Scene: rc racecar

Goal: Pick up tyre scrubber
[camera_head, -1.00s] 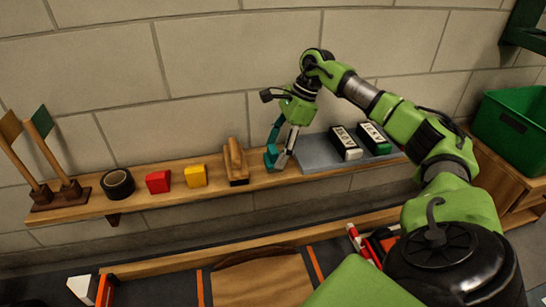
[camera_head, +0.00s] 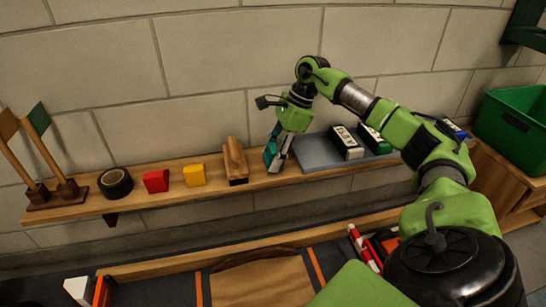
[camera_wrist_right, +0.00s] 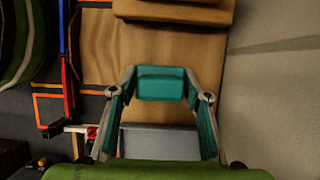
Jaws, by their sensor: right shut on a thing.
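The tyre scrubber seems to be the small teal block (camera_wrist_right: 161,83) between my fingertips in the wrist view. In the wrist view the right gripper's fingers (camera_wrist_right: 160,88) reach the block from both sides. The block is at shelf level; whether it touches the shelf is hard to tell. My left gripper is not in view.
A grey tray (camera_head: 314,151) with two labelled boxes (camera_head: 346,143) lies close right of the gripper. A green bin (camera_head: 510,120) stands right.

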